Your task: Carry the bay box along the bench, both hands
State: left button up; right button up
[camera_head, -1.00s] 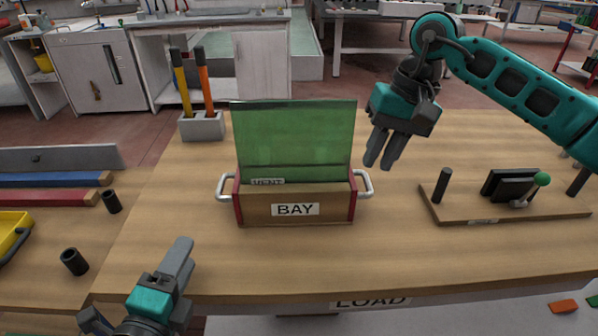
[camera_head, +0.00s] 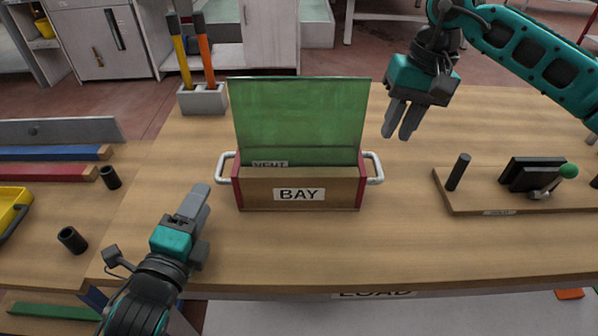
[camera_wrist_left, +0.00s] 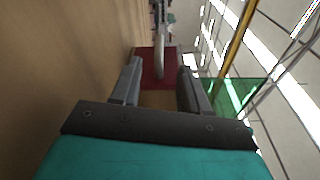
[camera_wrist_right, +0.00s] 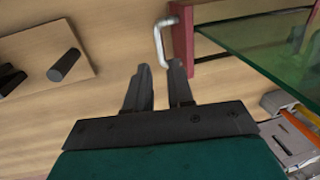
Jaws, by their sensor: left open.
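The bay box (camera_head: 329,194) is a wooden box with red ends, a BAY label and a silver handle at each side. It stands upright on the bench (camera_head: 420,240), with a green glass sheet (camera_head: 298,120) standing in it. My left gripper (camera_head: 199,198) is open, left of and nearer than the left handle (camera_head: 227,167); in the left wrist view, that handle (camera_wrist_left: 160,40) lies ahead between the fingers. My right gripper (camera_head: 403,119) is open above and beyond the right handle (camera_head: 373,168), which shows past its fingertips in the right wrist view (camera_wrist_right: 160,42). Neither touches the box.
A grey holder (camera_head: 203,100) with yellow and orange-handled tools stands behind left. A wooden board (camera_head: 480,198) with a peg and a green-knobbed lever lies right. Bench in front of the box is clear.

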aim_at(220, 164)
pick_arm(q)
jog(key=w, duration=0.3)
jog(key=w+d, duration=0.1)
jog(key=w, duration=0.6)
jog(key=shift+w+d+f, duration=0.15)
jog(key=shift+d, duration=0.25)
pick_arm(e)
jog(key=f, duration=0.3)
jog(key=a+f, duration=0.1)
jog(key=f, duration=0.6)
jog(key=shift+a+f, duration=0.1)
jog(key=shift+a, duration=0.3)
pick_arm(q)
jog(key=shift+c, duration=0.3)
pick_arm(e)
jog(key=shift+c, duration=0.4)
pick_arm(q)
jog(key=c, duration=0.3)
pick_arm(e)
jog(key=c, duration=0.3)
pick_arm(q)
grip_shut()
pick_arm(e)
grip_shut()
pick_arm(q)
jog(key=shift+f, duration=0.1)
jog(key=shift+r, duration=0.25)
pick_arm(e)
jog(key=shift+r, duration=0.2)
